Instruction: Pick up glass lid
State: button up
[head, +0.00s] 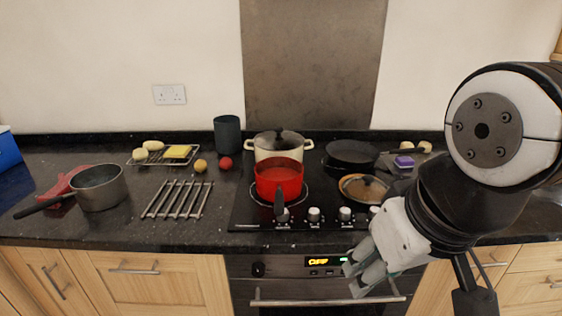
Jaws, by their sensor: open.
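A glass lid (282,140) with a dark knob sits on a cream pot (265,155) at the back of the hob. A second round lid-like piece (364,188), glassy with a brown rim and a dark knob, lies at the front right of the hob. I cannot tell whether it rests on a pan. My gripper (354,278) is open and empty. It hangs in front of the oven, low and to the left of my arm, apart from both lids. My arm covers the right part of the worktop.
A red pot (279,181) with a dark handle stands in front of the cream pot. A black pan (351,152) is at the back right. A saucepan (98,188), a metal rack (178,199) and a dark cup (227,134) stand left of the hob. Knobs (314,214) line its front edge.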

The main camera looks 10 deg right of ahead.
aim_at(365, 189)
jog(key=i+l+z, duration=0.25)
jog(key=i, duration=0.15)
jog(key=i+l+z, duration=0.2)
jog(key=i, duration=0.2)
